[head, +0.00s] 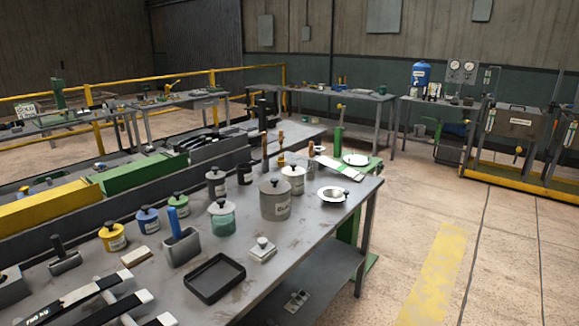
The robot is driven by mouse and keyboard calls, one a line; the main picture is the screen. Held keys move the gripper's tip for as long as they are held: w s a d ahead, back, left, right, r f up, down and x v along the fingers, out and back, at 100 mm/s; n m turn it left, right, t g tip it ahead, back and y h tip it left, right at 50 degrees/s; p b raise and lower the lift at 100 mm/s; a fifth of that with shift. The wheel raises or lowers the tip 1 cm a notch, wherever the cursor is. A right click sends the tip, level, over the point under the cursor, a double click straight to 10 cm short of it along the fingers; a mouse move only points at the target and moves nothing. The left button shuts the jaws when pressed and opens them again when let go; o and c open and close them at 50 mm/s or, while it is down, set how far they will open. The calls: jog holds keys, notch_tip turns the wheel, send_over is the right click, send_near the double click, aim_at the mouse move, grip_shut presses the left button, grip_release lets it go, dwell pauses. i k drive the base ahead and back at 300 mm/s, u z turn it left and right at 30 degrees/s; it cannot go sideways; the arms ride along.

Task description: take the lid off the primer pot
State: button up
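Several lidded pots stand on the grey workbench (232,262). They include a yellow pot (114,243), a blue pot (149,225), a green pot (178,210), a teal jar (222,221), a large grey pot (275,207), a pale pot (293,184) and two darker pots (216,188) (245,177). Each appears to have a knobbed lid on it. The large grey pot has a label that may start with "GL". The other labels are too small to read, so I cannot tell which is the primer pot. My gripper is not in view.
A black tray (190,291), a small pale block with a knob (262,251), a white dish (333,195) and a grey holder with a blue handle (181,252) share the bench. Black and white bars (95,301) lie front left. Floor to the right is open.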

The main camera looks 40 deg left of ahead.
aim_at(215, 174)
jog(key=u, duration=0.35)
jog(key=i, duration=1.6)
jog(key=u, duration=1.5)
jog(key=i, duration=1.2)
jog(key=u, duration=0.65)
